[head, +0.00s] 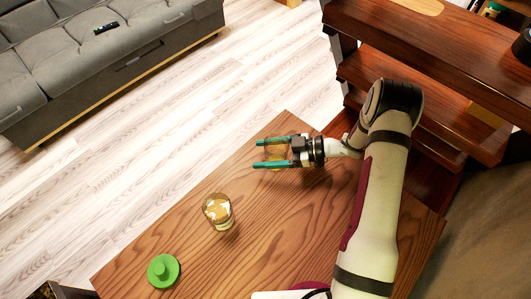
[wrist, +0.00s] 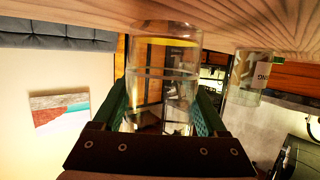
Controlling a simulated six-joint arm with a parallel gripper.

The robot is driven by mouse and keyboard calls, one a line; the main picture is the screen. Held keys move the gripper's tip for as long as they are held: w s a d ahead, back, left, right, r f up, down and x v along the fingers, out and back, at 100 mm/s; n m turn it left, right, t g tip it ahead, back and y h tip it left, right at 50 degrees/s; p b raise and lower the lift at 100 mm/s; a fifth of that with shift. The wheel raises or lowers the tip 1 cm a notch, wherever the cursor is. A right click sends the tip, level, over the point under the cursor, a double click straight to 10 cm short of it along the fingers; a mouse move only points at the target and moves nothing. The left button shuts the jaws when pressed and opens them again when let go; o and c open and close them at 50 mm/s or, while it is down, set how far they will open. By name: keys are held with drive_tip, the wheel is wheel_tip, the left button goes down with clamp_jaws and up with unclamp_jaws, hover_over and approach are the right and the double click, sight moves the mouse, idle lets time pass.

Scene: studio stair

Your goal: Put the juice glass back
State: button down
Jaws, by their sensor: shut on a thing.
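In the head view my gripper (head: 273,152) is over the far corner of the wooden table, its two teal fingers on either side of a clear juice glass (head: 276,153). In the wrist view, which is upside down, the fingers are shut on this glass (wrist: 165,60), with a yellow layer at its base end. The base is at or very close to the table surface; I cannot tell whether it touches.
A second clear glass vessel (head: 218,211) with pale contents stands on the table (head: 265,255), lower left of my gripper. A green knobbed lid-like object (head: 163,271) lies nearer the left corner. Wooden stair treads (head: 420,65) rise at the right. A grey sofa (head: 90,50) stands across the floor.

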drive_tip(key=shift+f, duration=0.3)
drive_tip(key=shift+f, duration=0.1)
unclamp_jaws()
drive_tip(key=shift+d+r, duration=0.2)
drive_tip(key=shift+d, duration=0.15)
drive_tip(key=v, duration=1.1)
drive_tip(key=shift+d, duration=0.2)
